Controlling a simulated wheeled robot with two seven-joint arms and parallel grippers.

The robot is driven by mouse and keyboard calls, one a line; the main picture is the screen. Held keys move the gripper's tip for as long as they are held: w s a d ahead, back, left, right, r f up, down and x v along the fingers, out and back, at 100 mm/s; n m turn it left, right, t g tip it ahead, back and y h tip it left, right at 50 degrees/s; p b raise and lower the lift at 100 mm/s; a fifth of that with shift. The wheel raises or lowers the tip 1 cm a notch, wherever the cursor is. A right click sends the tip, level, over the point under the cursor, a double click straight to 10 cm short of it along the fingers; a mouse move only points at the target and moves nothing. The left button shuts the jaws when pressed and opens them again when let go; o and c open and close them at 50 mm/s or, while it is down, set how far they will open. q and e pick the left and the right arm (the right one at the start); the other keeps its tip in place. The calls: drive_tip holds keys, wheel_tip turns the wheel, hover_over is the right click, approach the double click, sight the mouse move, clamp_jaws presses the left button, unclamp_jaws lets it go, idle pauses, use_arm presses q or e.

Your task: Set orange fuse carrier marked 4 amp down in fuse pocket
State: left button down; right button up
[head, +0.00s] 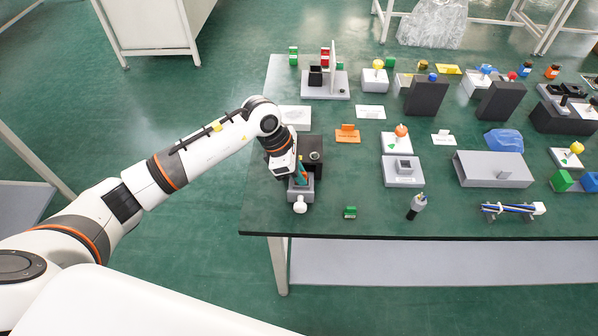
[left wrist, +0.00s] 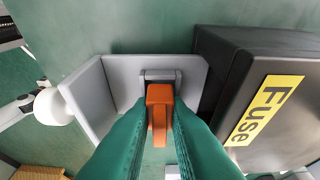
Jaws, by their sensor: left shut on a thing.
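My left gripper (head: 298,179) points down at the grey fuse pocket (head: 309,194) near the table's left front. In the left wrist view its two teal fingers (left wrist: 160,125) are shut on the orange fuse carrier (left wrist: 159,96). The carrier stands in front of a small grey bracket at the back wall of the grey pocket (left wrist: 92,90). I cannot tell whether the carrier touches the pocket's floor; the fingers hide its lower part, and its 4 amp marking is not readable. A black box (left wrist: 225,95) with a yellow "Fuse" label stands right beside the pocket.
A white round knob (head: 300,205) sticks out at the pocket's front. Table (head: 330,222) is bare around the green block.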

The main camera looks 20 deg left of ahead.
drive_tip(key=shift+d+r, duration=0.1)
idle(0.6)
drive_tip(key=shift+f+b, duration=1.7)
drive_tip(key=shift+f, duration=0.05)
idle(3.7)
drive_tip(key=shift+f, duration=0.2)
drive_tip(key=shift+r, duration=0.1)
idle(0.5)
drive_tip(key=shift+f+b, duration=0.2)
drive_tip(key=shift+b, duration=0.1)
idle(0.8)
